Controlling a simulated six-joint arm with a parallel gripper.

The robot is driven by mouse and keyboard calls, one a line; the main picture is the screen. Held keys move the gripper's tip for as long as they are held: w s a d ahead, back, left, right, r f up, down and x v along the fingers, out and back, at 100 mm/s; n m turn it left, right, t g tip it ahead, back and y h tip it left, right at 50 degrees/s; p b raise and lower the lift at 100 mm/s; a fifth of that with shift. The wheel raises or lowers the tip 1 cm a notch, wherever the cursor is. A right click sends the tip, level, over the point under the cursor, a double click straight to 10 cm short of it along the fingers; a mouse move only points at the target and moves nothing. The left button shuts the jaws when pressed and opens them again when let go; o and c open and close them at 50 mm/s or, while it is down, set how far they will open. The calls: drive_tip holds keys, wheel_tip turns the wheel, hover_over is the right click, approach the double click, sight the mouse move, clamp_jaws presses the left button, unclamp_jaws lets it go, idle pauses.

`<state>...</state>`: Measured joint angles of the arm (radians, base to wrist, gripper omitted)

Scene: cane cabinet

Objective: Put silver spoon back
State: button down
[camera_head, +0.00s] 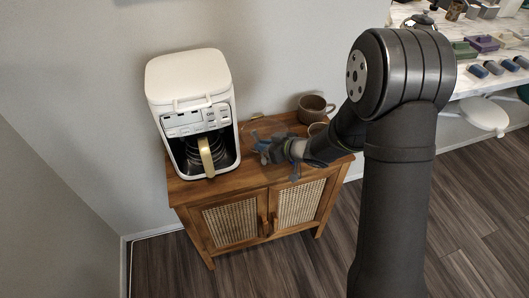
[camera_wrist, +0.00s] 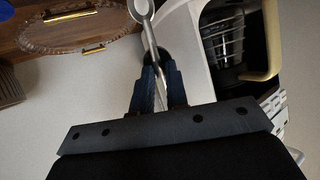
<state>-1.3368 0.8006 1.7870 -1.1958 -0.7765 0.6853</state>
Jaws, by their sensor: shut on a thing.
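In the wrist view, my gripper (camera_wrist: 158,72) is shut on a silver spoon (camera_wrist: 149,36). The spoon runs lengthwise between the dark blue fingers, with its rounded end at the top edge of the picture, partly cut off. In the head view, my gripper (camera_head: 264,150) is above the wooden cabinet (camera_head: 190,190), just right of the coffee maker. The spoon is too small to make out clearly there. A clear ribbed tray (camera_wrist: 80,36) with gold handles shows at the upper left of the wrist view.
The white coffee maker (camera_head: 187,78) stands on the cabinet's left side, close to my gripper, its gold-handled carafe (camera_head: 206,156) facing front. A brown mug (camera_head: 312,107) stands at the back right. A shelf of small items (camera_head: 480,55) is far right.

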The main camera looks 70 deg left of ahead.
drive_tip(key=shift+f, duration=1.8)
drive_tip(key=shift+f, duration=0.15)
drive_tip(key=c, duration=1.4)
unclamp_jaws()
drive_tip(key=shift+c, duration=0.2)
drive_tip(key=v, duration=1.2)
